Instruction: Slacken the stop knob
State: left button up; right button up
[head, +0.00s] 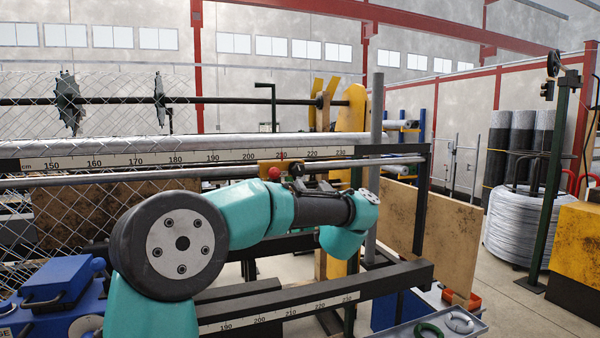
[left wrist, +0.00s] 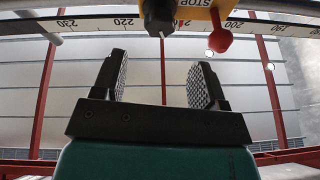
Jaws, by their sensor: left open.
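The yellow stop block (left wrist: 196,4), lettered STOP, sits on the ruler rail at the top of the left wrist view. A dark knob (left wrist: 158,14) hangs under its left side, and a red ball (left wrist: 220,40) hangs at its right. In the head view the red ball (head: 274,173) shows beside the yellow block (head: 262,168), near the 210 mark. My left gripper (left wrist: 160,80) is open with nothing between its ridged fingers. The dark knob lies beyond the gap, apart from the fingertips. In the head view my left gripper (head: 297,176) is small and partly hidden.
The ruler rail (head: 120,160) and a thin grey bar (head: 100,182) run across near the gripper. A lower ruler beam (head: 400,278) crosses below my arm. Chain-link mesh (head: 30,215) hangs at left. A tray (head: 465,322) stands at lower right.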

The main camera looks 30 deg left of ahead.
aim_at(301, 172)
pick_arm(q)
jog(key=x, duration=0.8)
jog(key=shift+w+a+r, duration=0.15)
jog(key=shift+w+a, duration=0.1)
jog(key=shift+a, duration=0.05)
jog(key=c, duration=0.9)
